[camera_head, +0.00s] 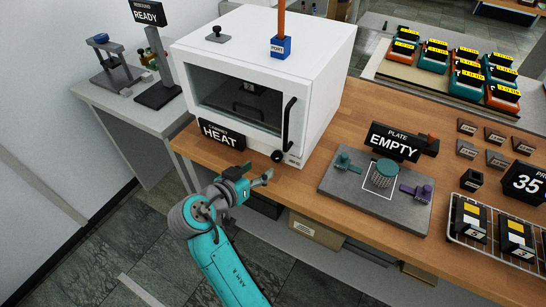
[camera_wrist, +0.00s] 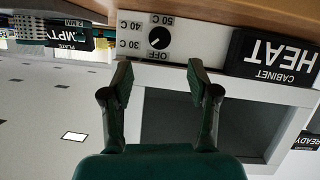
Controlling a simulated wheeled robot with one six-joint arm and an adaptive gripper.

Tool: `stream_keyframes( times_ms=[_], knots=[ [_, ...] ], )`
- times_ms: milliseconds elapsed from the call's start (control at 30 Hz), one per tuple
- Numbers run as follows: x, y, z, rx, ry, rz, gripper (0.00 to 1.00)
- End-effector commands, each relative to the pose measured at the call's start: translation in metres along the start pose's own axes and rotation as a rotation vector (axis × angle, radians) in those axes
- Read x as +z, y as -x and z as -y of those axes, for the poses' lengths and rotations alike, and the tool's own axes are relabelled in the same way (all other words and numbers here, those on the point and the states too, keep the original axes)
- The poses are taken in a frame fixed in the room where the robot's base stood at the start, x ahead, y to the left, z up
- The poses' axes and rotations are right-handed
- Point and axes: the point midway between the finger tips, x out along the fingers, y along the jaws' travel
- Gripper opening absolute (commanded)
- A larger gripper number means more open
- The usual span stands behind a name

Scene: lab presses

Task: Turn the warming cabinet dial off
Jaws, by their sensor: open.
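The white warming cabinet (camera_head: 322,75) stands on the wooden bench, its door closed. Its black dial (camera_head: 278,156) is low on the front, near the door handle. In the wrist view, which is upside down, the dial (camera_wrist: 158,40) sits on a white panel marked OFF, 30 C, 40 C and 50 C. A pale mark shows on the dial, but I cannot tell its exact setting. My gripper (camera_head: 254,175) is in front of the cabinet, just left of and below the dial. Its two fingers (camera_wrist: 160,74) are apart and empty, with the dial beyond the gap between them.
A black HEAT sign (camera_head: 221,135) stands left of the dial, close to my gripper. A grey plate station (camera_head: 345,190) with an EMPTY sign (camera_head: 395,143) lies to the right. A black handle (camera_head: 289,120) juts from the door.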

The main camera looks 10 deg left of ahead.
Motion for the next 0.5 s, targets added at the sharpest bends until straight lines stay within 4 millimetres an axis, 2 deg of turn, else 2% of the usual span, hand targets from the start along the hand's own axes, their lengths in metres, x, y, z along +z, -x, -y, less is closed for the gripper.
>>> stream_keyframes(
  times_ms=[300, 500],
  knots=[
    [0.000, -0.057, -0.001, 0.004, 0.000, 0.001, 0.60],
    [0.000, -0.081, 0.000, 0.002, 0.002, 0.000, 0.60]
  ],
)
